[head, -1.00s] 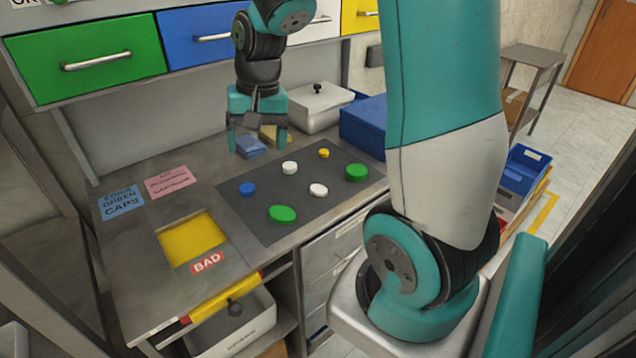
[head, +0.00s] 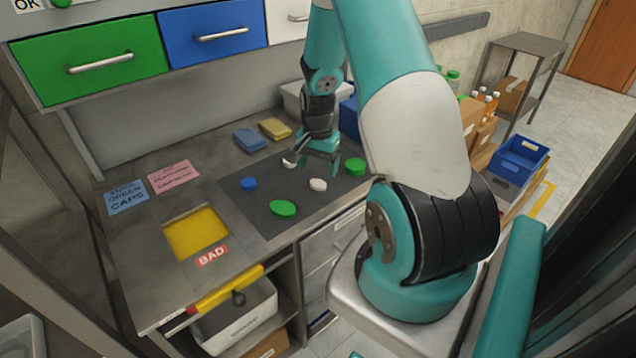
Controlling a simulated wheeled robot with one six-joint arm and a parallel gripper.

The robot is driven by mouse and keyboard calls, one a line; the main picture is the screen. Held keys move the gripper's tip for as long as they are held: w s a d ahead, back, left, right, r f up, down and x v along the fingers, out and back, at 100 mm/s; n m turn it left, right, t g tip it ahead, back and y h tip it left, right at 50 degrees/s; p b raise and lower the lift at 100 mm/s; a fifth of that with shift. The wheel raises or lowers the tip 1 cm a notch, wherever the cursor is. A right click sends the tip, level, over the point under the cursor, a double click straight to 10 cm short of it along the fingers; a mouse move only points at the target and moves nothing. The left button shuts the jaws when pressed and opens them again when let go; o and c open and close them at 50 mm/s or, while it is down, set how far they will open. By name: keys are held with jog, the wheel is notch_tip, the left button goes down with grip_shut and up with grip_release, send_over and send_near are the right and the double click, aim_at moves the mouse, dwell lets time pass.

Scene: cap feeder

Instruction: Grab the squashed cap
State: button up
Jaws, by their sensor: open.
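My gripper (head: 318,164) is open and points down over the back part of the dark mat (head: 255,222). On the mat lie a blue cap (head: 249,184), a white cap (head: 290,159) by the left finger, a second white cap (head: 318,184) just in front of the gripper, a large green cap (head: 283,208) at the front and another green cap (head: 355,166) to the right. The nearer white cap looks slightly uneven, but I cannot tell surely which cap is squashed. The yellow cap is hidden behind my gripper.
A yellow-bottomed recess (head: 197,233) with a BAD label (head: 211,256) is at the left of the mat. A whitish box (head: 300,100) and a blue box (head: 349,118) stand behind the gripper.

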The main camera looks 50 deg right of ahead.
aim_at(318, 183)
jog(key=shift+s+f+p, duration=0.1)
jog(key=shift+f+p, duration=0.8)
jog(key=shift+f, duration=1.85)
jog(key=c, duration=1)
